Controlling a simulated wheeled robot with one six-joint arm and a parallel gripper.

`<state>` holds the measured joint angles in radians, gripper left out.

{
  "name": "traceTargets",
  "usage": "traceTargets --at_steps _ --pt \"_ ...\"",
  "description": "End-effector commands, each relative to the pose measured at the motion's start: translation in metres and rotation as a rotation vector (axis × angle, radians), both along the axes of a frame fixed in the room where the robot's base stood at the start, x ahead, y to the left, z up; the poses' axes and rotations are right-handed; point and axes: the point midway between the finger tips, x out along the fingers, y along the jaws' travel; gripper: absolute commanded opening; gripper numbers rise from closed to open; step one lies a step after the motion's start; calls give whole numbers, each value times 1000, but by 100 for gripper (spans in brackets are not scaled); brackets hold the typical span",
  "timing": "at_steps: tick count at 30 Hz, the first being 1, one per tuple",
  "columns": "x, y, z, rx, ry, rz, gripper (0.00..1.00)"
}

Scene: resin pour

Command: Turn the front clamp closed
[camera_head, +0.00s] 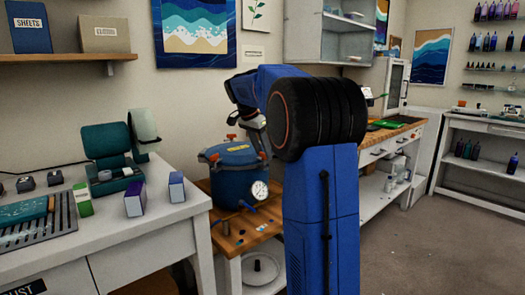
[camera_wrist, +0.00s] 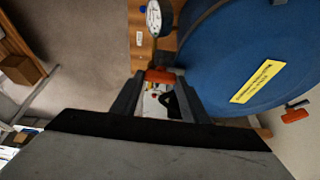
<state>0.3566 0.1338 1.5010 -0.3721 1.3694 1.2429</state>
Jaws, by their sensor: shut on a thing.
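The blue pressure pot (camera_head: 229,178) stands on a low wooden-topped stand, its lid on. In the wrist view its blue lid (camera_wrist: 225,65) with a yellow label fills the right side. My gripper (camera_wrist: 160,82) is shut on the orange handle of the front clamp (camera_wrist: 160,75), at the lid's edge near the gauge (camera_wrist: 158,18). Another orange clamp (camera_wrist: 295,115) shows at the lid's edge in the wrist view.
A white workbench (camera_head: 150,235) at the left holds small boxes and a green device (camera_head: 105,150). The gauge (camera_head: 260,190) and a blue-handled valve stick out of the pot's front. A long cabinet bench (camera_head: 395,145) runs behind my arm. The floor at the right is open.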

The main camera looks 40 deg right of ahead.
Motion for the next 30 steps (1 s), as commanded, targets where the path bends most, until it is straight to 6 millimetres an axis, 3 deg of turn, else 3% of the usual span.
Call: traceTargets --at_steps 10,11,13,23,30 --pt "0 0 0 1 -1 -3 18" --pt "0 0 0 1 -1 -3 43" --pt "0 0 0 1 -1 -3 59" --pt "0 1 1 0 -1 -2 59" --pt "1 11 25 0 -3 -1 59"
